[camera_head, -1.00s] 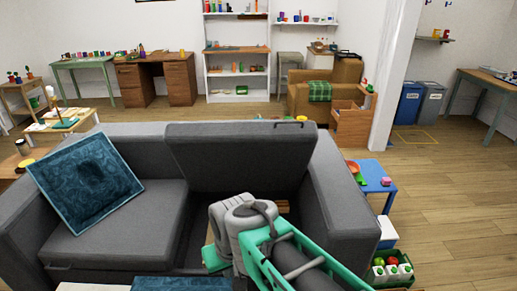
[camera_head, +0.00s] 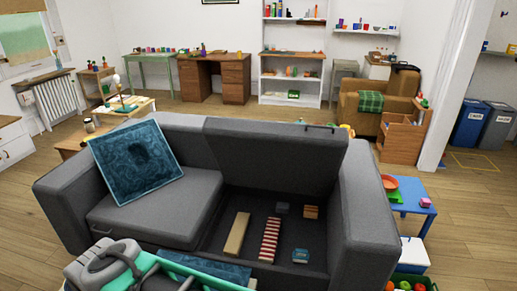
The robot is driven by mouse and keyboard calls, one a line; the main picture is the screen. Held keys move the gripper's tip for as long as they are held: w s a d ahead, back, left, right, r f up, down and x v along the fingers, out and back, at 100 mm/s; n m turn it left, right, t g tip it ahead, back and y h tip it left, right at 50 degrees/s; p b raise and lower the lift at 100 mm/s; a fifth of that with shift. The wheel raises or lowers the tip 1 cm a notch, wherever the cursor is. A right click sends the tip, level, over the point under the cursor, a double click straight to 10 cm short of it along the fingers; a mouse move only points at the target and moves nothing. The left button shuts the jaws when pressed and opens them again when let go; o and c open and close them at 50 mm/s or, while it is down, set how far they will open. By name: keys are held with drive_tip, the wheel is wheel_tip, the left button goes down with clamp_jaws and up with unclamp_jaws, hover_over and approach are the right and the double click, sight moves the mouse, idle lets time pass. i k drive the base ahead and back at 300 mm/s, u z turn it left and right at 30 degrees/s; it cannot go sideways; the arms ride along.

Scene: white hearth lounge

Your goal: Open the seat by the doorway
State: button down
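The grey sofa (camera_head: 110,204) faces me. Its right seat (camera_head: 270,155), the one nearer the white wall edge, stands raised and leans back against the backrest. A small dark handle shows on its upper edge. The storage space under it (camera_head: 255,205) is open to view. Inside lie a beige block (camera_head: 237,233), a red-and-white striped item (camera_head: 270,240), a blue box (camera_head: 301,256), a grey item (camera_head: 282,208) and an orange-brown block (camera_head: 310,212). The left seat (camera_head: 150,212) is down. My grey and green arm crosses the lower left; my gripper's fingertips cannot be seen.
A blue patterned cushion (camera_head: 137,162) leans on the left seat. A blue side table (camera_head: 410,196) and a crate (camera_head: 410,281) stand right of the sofa. A tan armchair (camera_head: 385,100) and bins (camera_head: 470,122) are behind. Open wooden floor (camera_head: 470,230) lies at the right.

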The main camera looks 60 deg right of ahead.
sight(292, 157)
drive_tip(key=u, duration=0.05)
drive_tip(key=k, duration=0.5)
drive_tip(key=z, duration=0.85)
drive_tip(key=i, duration=0.5)
drive_tip(key=u, duration=0.05)
